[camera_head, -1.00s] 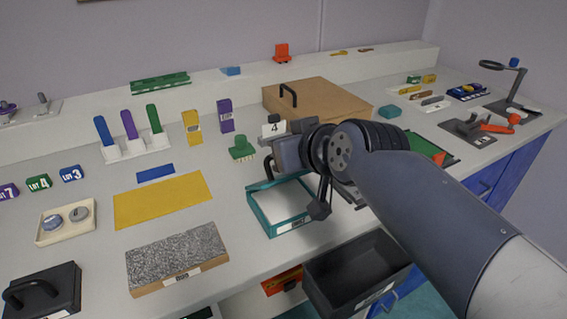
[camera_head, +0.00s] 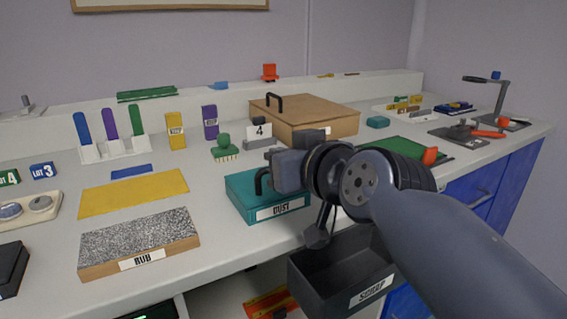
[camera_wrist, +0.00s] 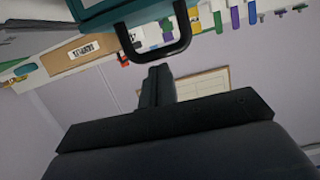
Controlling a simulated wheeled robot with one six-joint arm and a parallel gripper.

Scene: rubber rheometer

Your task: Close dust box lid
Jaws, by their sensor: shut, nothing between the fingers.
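The teal dust box (camera_head: 282,211), with a DUST label on its front, stands near the front edge of the bench in the head view. Its teal lid (camera_head: 243,186) appears to lie flat over the box, though my gripper hides its right part. The black lid handle (camera_head: 261,181) stands up beside my gripper (camera_head: 277,172). In the wrist view the black handle (camera_wrist: 160,42) arches from the teal lid (camera_wrist: 97,12). My shut, empty fingers (camera_wrist: 158,72) are close to the handle's bar; whether they touch it is unclear.
A black SCRAP bin (camera_head: 345,275) hangs below the bench edge under my arm. A wooden box (camera_head: 310,115) and a green brush (camera_head: 224,148) stand behind. A yellow mat (camera_head: 135,193) and a grey RUB block (camera_head: 140,245) lie to the left.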

